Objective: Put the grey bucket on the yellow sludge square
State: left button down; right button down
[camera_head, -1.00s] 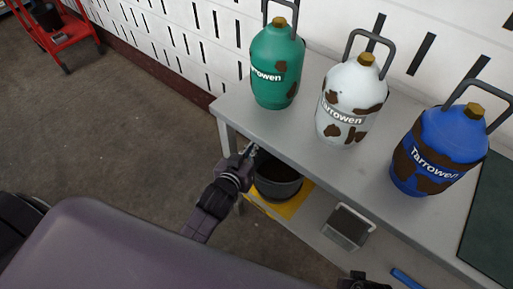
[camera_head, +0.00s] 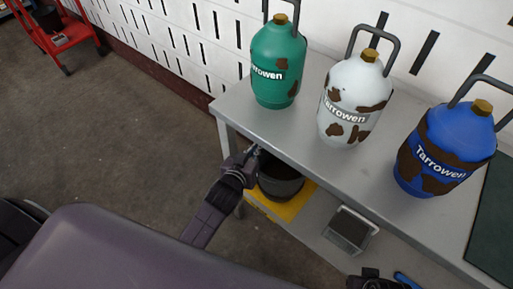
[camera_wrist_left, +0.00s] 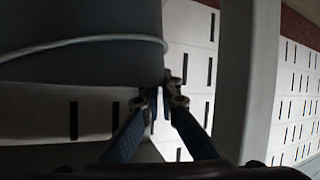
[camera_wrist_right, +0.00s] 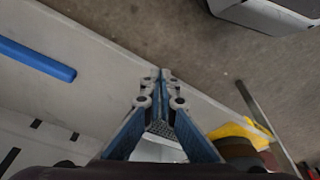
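The grey bucket (camera_head: 283,187) is upright under the table, over the yellow sludge square (camera_head: 259,208) on the lower shelf. Yellow shows around its front and sides; I cannot tell whether its base touches. My left gripper (camera_head: 256,150) is at the bucket's left rim. In the left wrist view the gripper (camera_wrist_left: 164,88) has its fingers close together on the bucket's rim, one partly hidden by the wall of the bucket (camera_wrist_left: 85,62). My right gripper (camera_wrist_right: 159,77) is shut and empty above the shelf's right part. The yellow square also shows in the right wrist view (camera_wrist_right: 238,131).
A grey box (camera_head: 349,230) stands on the shelf right of the bucket. A blue bar (camera_wrist_right: 38,60) lies near my right gripper. Green (camera_head: 277,68), white (camera_head: 352,100) and blue (camera_head: 445,150) cylinders stand on the tabletop (camera_head: 300,150). A table leg (camera_wrist_left: 245,80) is close to my left gripper.

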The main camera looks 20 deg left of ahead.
pick_arm(q)
jog(key=c, duration=2.5)
grip_release()
jog(key=o, duration=0.3)
jog(key=shift+o, duration=0.2)
